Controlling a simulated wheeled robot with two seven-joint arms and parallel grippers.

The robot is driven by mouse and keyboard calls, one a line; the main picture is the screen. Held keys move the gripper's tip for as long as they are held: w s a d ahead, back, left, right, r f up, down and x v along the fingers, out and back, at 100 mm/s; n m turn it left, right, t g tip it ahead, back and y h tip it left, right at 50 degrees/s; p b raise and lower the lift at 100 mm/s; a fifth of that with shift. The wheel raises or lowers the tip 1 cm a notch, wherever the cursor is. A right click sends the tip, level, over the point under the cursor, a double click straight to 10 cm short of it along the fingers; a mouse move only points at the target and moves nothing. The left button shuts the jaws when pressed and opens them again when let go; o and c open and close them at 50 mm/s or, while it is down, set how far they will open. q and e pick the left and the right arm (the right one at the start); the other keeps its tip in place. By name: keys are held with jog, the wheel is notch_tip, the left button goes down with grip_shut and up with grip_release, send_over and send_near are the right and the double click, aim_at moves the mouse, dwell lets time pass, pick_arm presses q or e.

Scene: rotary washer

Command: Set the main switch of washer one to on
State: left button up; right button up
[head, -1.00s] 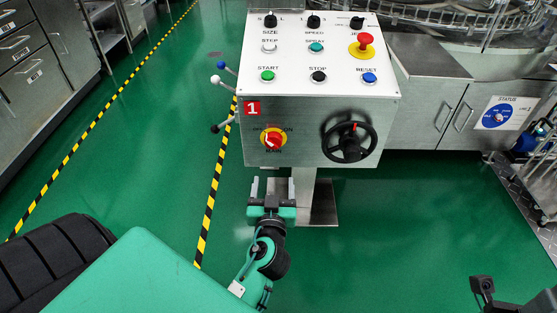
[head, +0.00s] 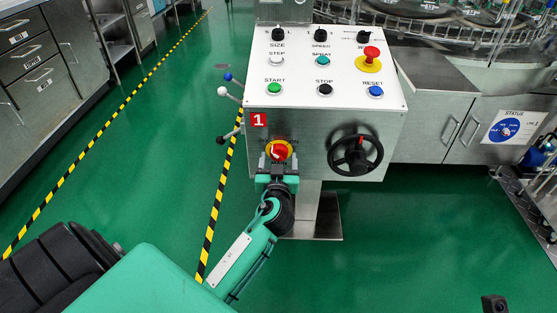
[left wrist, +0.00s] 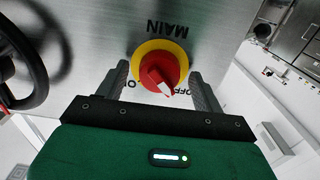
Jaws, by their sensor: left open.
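The main switch (head: 279,151) is a red rotary knob on a yellow disc, on the front face of the washer one control box (head: 310,165) below the red "1" label. My left gripper (head: 278,165) is open in front of it. In the left wrist view the switch (left wrist: 160,72) sits between the two spread fingers of the gripper (left wrist: 163,85), with a gap on each side. The view is upside down, with "MAIN" above the knob and partly hidden "OFF" and "ON" lettering below. The knob's white mark points toward the "OFF" side. The right gripper is not clearly visible.
A black handwheel (head: 355,155) sticks out right of the switch. Levers with ball ends (head: 223,91) stand out on the box's left side. Buttons and a red emergency stop (head: 370,55) are on the top panel. Green floor is open around the pedestal.

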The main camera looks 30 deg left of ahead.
pick_arm(q)
jog(key=shift+w+a, duration=0.15)
jog(key=shift+w, duration=0.1)
jog(key=c, duration=1)
jog(key=shift+o, duration=0.2)
